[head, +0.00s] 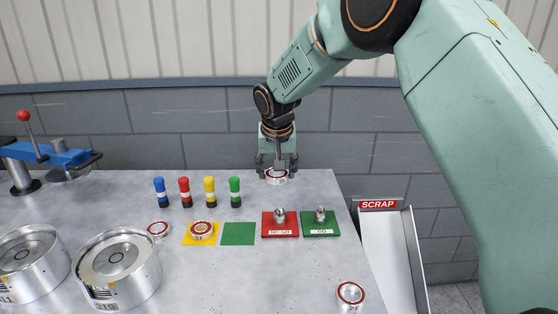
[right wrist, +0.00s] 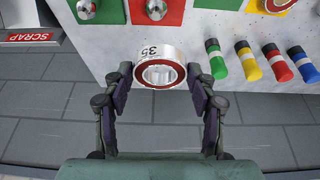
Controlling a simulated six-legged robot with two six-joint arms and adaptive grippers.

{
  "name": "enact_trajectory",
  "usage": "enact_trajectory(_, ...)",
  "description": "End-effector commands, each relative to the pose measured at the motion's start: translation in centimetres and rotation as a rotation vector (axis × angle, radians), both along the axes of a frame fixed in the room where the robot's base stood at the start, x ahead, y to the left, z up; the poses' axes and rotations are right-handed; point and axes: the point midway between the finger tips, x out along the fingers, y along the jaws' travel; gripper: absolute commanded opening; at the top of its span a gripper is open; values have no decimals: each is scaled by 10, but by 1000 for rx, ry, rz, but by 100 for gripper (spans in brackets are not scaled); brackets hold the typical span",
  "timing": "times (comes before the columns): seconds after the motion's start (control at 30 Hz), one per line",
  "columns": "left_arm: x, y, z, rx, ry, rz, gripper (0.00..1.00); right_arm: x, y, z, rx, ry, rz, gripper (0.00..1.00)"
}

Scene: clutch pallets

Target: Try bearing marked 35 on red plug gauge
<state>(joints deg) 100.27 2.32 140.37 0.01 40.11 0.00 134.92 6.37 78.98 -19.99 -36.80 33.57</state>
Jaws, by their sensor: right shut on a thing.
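The bearing marked 35 (right wrist: 159,75) is a silver ring with a red face and an open bore. My right gripper (head: 277,168) is shut on it at the far edge of the table; the fingers (right wrist: 160,88) are on its two sides. The bearing also shows under the gripper in the head view (head: 276,178). The red plug gauge is a red plate (head: 268,231) labelled NO GO with an upright metal plug (head: 279,215), nearer and apart from the bearing. It also shows in the right wrist view (right wrist: 169,17). My left gripper is not in view.
A green GO gauge (head: 320,231) stands beside the red one. Yellow (head: 187,241) and green (head: 238,234) pads lie left; a bearing (head: 203,229) is on the yellow one. Loose bearings (head: 158,229) (head: 350,294), several coloured markers (head: 209,190), metal drums (head: 116,270) and a scrap chute (head: 397,250) are around.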

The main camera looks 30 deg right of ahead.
Motion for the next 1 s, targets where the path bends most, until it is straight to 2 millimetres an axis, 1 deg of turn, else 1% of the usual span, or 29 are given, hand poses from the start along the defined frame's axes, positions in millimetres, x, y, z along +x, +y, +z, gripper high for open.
enact_trajectory(0.03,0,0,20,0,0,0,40,-1,-1,4,2,4,28,11)
enact_trajectory(0.1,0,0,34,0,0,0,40,-3,-1,-1,2,4,74,11)
enact_trajectory(0.2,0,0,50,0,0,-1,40,-5,-1,-8,1,0,132,11)
enact_trajectory(0.3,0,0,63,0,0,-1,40,-7,-1,-13,1,-5,175,11)
enact_trajectory(0.4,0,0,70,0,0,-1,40,-9,-1,-17,0,-10,204,11)
enact_trajectory(0.53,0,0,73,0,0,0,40,-9,-1,-22,-1,-12,222,11)
enact_trajectory(0.67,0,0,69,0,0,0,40,-9,-2,-26,-1,-13,224,11)
enact_trajectory(0.87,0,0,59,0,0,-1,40,-8,-2,-37,-1,-12,222,11)
enact_trajectory(1.0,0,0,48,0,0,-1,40,-8,-2,-49,-1,-12,222,11)
